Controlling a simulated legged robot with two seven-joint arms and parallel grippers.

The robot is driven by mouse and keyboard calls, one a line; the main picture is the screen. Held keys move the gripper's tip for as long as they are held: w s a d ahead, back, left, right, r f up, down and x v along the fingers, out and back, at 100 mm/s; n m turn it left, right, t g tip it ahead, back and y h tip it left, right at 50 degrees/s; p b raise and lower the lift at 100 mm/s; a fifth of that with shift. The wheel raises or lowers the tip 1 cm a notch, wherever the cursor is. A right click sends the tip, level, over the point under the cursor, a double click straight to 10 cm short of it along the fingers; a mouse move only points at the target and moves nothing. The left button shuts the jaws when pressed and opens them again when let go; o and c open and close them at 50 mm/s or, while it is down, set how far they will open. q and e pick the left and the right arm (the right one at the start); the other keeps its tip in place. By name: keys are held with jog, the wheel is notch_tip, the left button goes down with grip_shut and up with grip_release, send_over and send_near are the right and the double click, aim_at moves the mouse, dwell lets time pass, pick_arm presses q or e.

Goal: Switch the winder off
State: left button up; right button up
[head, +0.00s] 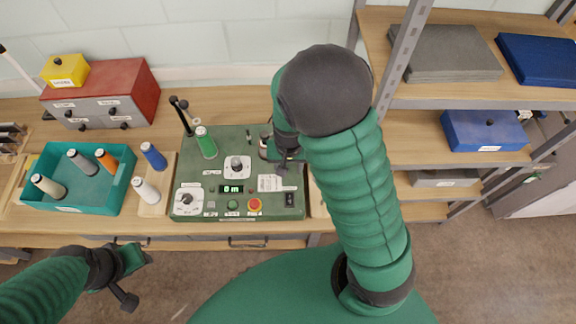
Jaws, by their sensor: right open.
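The winder (215,170) is a green machine with a sloped control panel on the wooden bench. Its panel carries a black rocker switch (290,199) at the right, a red button (255,205), a green button (232,205), a lit green display (232,189) and two dials. My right gripper (284,167) is open above the panel's upper right part, beyond the rocker switch and apart from it. My arm partly hides that corner. My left gripper (132,275) hangs low in front of the bench, away from the winder; its jaws are unclear.
A teal bin (72,207) with several thread spools stands left of the winder. White (146,190) and blue (153,155) spools stand between them. A red-topped box (125,85) sits behind.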

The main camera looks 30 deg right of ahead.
jog(key=shift+r+p, duration=2.05)
jog(key=shift+r, duration=0.45)
notch_tip(320, 180, up, 17)
jog(key=s+b, duration=0.1)
jog(key=shift+a+f, duration=0.15)
jog(key=shift+a, duration=0.15)
